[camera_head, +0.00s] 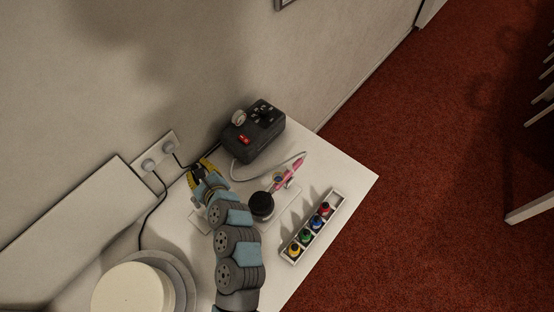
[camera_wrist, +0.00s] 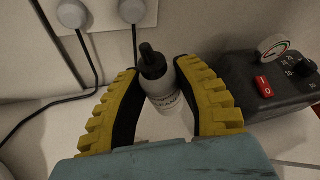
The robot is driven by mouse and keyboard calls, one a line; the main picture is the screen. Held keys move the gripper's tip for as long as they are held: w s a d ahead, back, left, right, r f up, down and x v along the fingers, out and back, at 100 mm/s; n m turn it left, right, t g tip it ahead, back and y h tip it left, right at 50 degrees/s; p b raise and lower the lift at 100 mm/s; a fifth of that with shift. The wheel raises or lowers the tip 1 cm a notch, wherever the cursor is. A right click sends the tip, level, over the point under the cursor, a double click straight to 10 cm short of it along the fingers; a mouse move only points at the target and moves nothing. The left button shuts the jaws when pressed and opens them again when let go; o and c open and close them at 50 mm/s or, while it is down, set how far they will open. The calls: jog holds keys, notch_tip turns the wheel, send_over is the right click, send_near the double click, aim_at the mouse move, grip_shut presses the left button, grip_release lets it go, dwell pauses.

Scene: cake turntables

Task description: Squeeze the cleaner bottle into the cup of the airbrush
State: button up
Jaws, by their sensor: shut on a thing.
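In the wrist view, a white cleaner bottle (camera_wrist: 167,97) with a black nozzle cap stands between the yellow fingers of my gripper (camera_wrist: 160,95). My gripper is shut on the bottle. In the head view, my gripper (camera_head: 201,168) is at the back of the white table, left of the black box; the bottle is hard to make out there. The pink airbrush (camera_head: 289,171) rests to the right of my gripper, tilted, beside a round black object (camera_head: 261,205). Its cup is too small to make out clearly.
A black compressor (camera_head: 252,132) with a gauge and red switch stands at the back; it also shows in the wrist view (camera_wrist: 270,82). A white rack (camera_head: 314,228) holds several coloured paint bottles. A cake turntable (camera_head: 178,268) is front left. Wall plugs and cables lie behind my gripper.

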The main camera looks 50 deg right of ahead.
jog(key=shift+s+d+n+t+h, duration=0.3)
jog(key=shift+s+d+n, duration=0.75)
jog(key=shift+s+d, duration=1.95)
jog(key=shift+s+d+n+t+h, duration=0.1)
jog(key=shift+s+d+n+h, duration=0.6)
jog(key=shift+s+d, duration=2.3)
jog(key=shift+s+d+n+t, duration=0.2)
jog(key=shift+s+d+n, duration=1.15)
jog(key=shift+s+d, duration=1.6)
jog(key=shift+w+d, duration=0.65)
jog(key=shift+d, duration=0.1)
jog(key=shift+f+b, duration=0.15)
jog(key=shift+b, duration=0.4)
jog(key=shift+f+n+b, duration=0.1)
jog(key=shift+n+b, duration=0.4)
jog(key=shift+b, duration=0.1)
jog(key=n+b, duration=0.1)
jog(key=b, duration=0.1)
jog(key=n+t+h+b, duration=0.1)
jog(key=b, duration=0.1)
jog(key=shift+d+f+n+h, duration=0.15)
jog(key=shift+d+n+h, duration=0.15)
jog(key=shift+n, duration=0.1)
jog(key=shift+n+b, duration=0.3)
jog(key=shift+b, duration=0.35)
jog(key=n+t+b, duration=0.1)
jog(key=b, duration=0.3)
jog(key=shift+d+f+n, duration=0.1)
jog(key=shift+f+n, duration=0.05)
jog(key=shift+n, duration=0.25)
